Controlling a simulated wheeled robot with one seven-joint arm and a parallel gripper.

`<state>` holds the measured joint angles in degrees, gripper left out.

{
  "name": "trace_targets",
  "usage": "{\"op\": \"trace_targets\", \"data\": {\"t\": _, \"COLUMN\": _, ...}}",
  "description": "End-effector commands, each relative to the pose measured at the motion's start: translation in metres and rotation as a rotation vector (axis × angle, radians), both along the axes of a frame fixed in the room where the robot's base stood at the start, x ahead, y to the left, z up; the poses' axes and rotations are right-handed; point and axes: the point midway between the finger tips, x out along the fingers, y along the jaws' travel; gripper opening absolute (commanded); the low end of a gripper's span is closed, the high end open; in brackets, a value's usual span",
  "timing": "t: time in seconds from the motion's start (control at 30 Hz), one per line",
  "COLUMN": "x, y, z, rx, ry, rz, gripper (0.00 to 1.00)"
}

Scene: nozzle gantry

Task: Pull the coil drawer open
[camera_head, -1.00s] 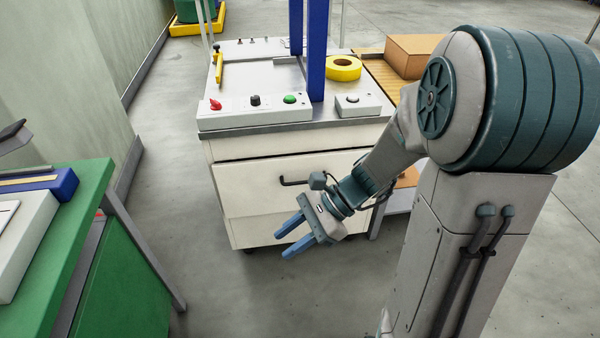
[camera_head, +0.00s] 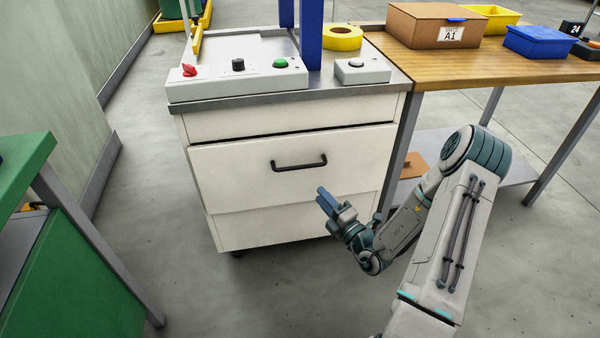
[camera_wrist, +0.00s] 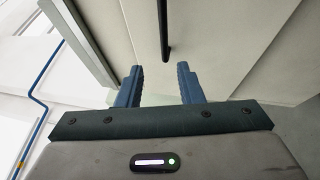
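The coil drawer (camera_head: 240,173) is a cream front panel in the cabinet with a dark bar handle (camera_head: 299,163) across its upper middle. It looks shut, flush with the cabinet. My gripper (camera_head: 324,196) is in front of the drawer, below and a little right of the handle, with its blue fingers pointing towards the cabinet. In the wrist view my gripper (camera_wrist: 160,86) has its two fingers apart with nothing between them. The handle (camera_wrist: 164,30) shows there as a dark bar beyond the fingertips, apart from them.
The cabinet top carries a control panel with a red knob (camera_head: 189,70), a green button (camera_head: 280,63) and a yellow tape roll (camera_head: 342,38). A wooden table (camera_head: 440,68) stands at right, a green bench (camera_head: 70,260) at left. The floor before the cabinet is clear.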

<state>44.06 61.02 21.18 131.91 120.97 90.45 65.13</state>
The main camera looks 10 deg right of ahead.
Motion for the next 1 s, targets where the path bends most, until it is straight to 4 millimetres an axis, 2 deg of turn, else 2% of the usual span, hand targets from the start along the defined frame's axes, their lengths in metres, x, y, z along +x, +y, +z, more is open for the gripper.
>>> {"op": "trace_targets", "data": {"t": 0.1, "x": 0.003, "y": -0.009, "z": -0.007, "rx": 0.024, "ry": 0.013, "rz": -0.036, "gripper": 0.34}}
{"op": "trace_targets", "data": {"t": 0.27, "x": 0.019, "y": -0.008, "z": -0.005, "rx": 0.021, "ry": 0.012, "rz": -0.044, "gripper": 0.34}}
{"op": "trace_targets", "data": {"t": 0.7, "x": 0.1, "y": 0.027, "z": 0.011, "rx": 0.021, "ry": 0.01, "rz": -0.043, "gripper": 0.34}}
{"op": "trace_targets", "data": {"t": 0.83, "x": 0.115, "y": 0.034, "z": 0.015, "rx": 0.021, "ry": 0.01, "rz": -0.042, "gripper": 0.34}}
{"op": "trace_targets", "data": {"t": 1.0, "x": 0.124, "y": 0.038, "z": 0.018, "rx": 0.023, "ry": 0.013, "rz": -0.042, "gripper": 0.34}}
